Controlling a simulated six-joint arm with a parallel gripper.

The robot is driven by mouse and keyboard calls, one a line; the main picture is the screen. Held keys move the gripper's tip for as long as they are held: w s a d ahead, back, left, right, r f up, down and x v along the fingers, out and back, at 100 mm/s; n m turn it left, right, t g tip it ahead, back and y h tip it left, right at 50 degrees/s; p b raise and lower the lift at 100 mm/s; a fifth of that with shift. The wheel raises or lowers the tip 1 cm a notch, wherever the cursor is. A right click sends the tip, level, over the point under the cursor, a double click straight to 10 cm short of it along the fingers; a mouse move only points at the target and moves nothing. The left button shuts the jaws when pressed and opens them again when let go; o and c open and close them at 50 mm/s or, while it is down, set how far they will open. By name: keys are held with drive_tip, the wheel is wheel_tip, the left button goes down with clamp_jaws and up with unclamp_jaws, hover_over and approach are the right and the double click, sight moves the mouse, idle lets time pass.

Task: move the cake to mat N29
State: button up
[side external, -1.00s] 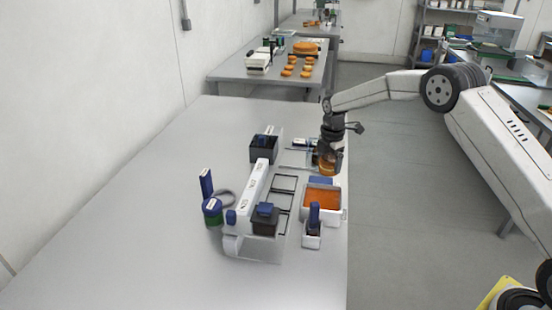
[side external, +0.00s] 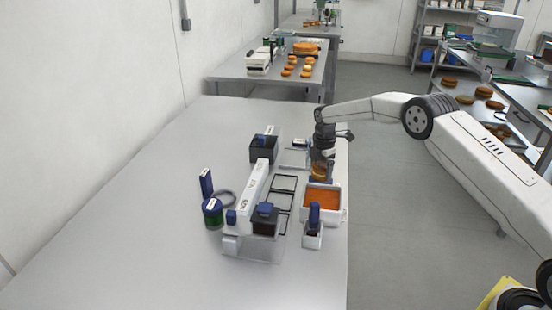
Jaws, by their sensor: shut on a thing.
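The cake (side external: 319,173) is a small round orange-brown piece at the right side of the near table. My gripper (side external: 320,164) is above it and shut on it, just behind the white tray with orange filling. Whether the cake touches the surface below cannot be told. Black-outlined mats (side external: 284,183) lie between the white rail and the orange tray, and look bare. Their labels are too small to read, so I cannot tell which is N29.
A white rail unit (side external: 255,190) carries dark boxes (side external: 263,150) with blue tops. The orange tray (side external: 322,200) and a small white holder (side external: 312,236) stand to its right. A green-and-blue jar (side external: 212,212) stands left. The table's left part is clear.

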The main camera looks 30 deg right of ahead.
sight(321, 175)
drive_tip(key=shift+f, duration=1.4)
drive_tip(key=shift+f, duration=0.15)
drive_tip(key=o, duration=0.5)
wheel_tip(321, 175, up, 12)
drive_tip(key=shift+r, duration=0.15)
drive_tip(key=shift+s, duration=0.1)
